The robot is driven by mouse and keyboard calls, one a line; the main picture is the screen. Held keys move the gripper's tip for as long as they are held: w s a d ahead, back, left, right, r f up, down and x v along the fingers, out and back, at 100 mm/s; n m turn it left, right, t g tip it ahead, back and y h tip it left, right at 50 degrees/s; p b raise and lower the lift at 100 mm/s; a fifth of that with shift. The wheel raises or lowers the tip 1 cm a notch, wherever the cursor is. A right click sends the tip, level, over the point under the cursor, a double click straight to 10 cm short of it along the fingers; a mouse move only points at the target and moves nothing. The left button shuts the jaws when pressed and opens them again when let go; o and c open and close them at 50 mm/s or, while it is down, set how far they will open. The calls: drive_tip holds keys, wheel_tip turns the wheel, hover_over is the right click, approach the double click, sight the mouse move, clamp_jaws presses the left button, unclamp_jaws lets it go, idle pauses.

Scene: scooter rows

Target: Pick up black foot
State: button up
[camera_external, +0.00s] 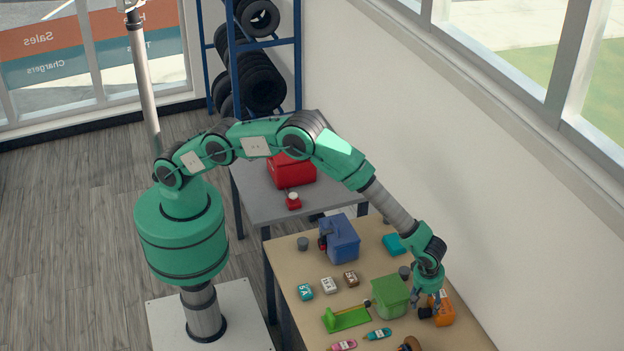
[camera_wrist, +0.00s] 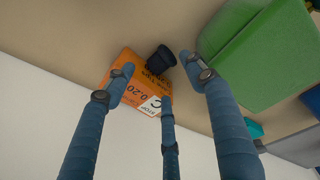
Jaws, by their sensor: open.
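The black foot (camera_wrist: 161,59) is a short, dark, flared piece in the wrist view, beside an orange labelled box (camera_wrist: 126,62) and overlapping its edge in the picture. In the external view the black foot (camera_external: 425,313) shows just left of the orange box (camera_external: 442,311). My gripper (camera_external: 428,299) is low over the right part of the wooden table, close to both. In the wrist view my gripper's (camera_wrist: 161,72) blue fingers are spread open and empty, with the foot between and just beyond their tips. I cannot tell whether any finger touches the box.
A green bin (camera_external: 391,296) stands close to the left of my gripper; it also fills the upper right of the wrist view (camera_wrist: 262,50). A green stand (camera_external: 346,319), small labelled boxes (camera_external: 328,285) and a blue machine (camera_external: 341,240) are farther left. The wall borders the right side.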

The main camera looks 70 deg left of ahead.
sight(425, 310)
drive_tip(key=shift+w+a+f, duration=0.1)
drive_tip(key=shift+w+f, duration=0.05)
drive_tip(key=shift+f, duration=1.1)
drive_tip(key=shift+w+a+f, duration=0.1)
drive_tip(key=shift+w+f, duration=0.05)
drive_tip(key=shift+f, duration=1.1)
drive_tip(key=c, duration=1.3)
drive_tip(key=shift+r, duration=5.05)
